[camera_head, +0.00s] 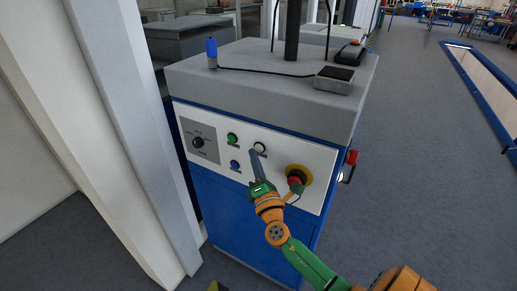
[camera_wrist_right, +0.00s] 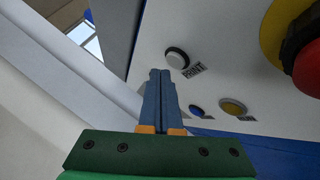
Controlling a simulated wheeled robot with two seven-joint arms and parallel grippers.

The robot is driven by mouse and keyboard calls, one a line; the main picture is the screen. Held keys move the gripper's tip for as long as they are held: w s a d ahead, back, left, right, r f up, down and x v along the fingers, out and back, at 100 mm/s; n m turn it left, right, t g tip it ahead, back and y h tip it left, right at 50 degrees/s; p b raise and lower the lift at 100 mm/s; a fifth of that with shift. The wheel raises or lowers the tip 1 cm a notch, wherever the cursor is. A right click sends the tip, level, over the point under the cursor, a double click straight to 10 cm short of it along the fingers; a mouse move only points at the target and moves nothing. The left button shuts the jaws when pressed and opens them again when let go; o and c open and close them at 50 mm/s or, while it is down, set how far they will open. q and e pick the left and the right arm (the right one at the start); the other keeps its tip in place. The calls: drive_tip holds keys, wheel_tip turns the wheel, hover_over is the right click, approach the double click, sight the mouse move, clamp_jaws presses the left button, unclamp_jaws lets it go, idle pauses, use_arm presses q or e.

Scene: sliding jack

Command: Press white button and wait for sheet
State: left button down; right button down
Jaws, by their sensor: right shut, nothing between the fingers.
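The white button (camera_head: 260,147) is on the light front panel of the blue machine, right of a green button. In the right wrist view the white button (camera_wrist_right: 177,57) has a dark rim and a PRINT label beside it. My right gripper (camera_head: 253,153) is shut and empty, its blue fingers pointing at the panel just beside the white button. In the wrist view the fingertips (camera_wrist_right: 160,74) are close to the button; I cannot tell whether they touch it. No sheet is visible. My left gripper is not in view.
A red emergency knob (camera_head: 295,180) on a yellow disc is close to my right wrist. A green button (camera_head: 232,138), blue button (camera_head: 235,164) and rotary switch (camera_head: 198,142) are on the panel. A pale post (camera_head: 150,150) stands to the left.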

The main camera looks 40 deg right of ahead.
drive_tip(key=shift+d, duration=0.15)
idle(0.5)
drive_tip(key=shift+w+d, duration=0.15)
drive_tip(key=shift+d, duration=0.1)
drive_tip(key=shift+w+d+b, duration=0.15)
drive_tip(key=shift+d+b, duration=0.25)
drive_tip(key=shift+b, duration=0.05)
idle(0.6)
drive_tip(key=shift+a, duration=0.1)
drive_tip(key=shift+s+a, duration=0.35)
drive_tip(key=shift+a, duration=0.3)
drive_tip(key=a, duration=0.1)
drive_tip(key=s+a, duration=0.1)
drive_tip(key=a, duration=0.1)
drive_tip(key=s+a, duration=0.1)
drive_tip(key=shift+a+p, duration=0.3)
drive_tip(key=shift+a, duration=0.05)
idle(0.6)
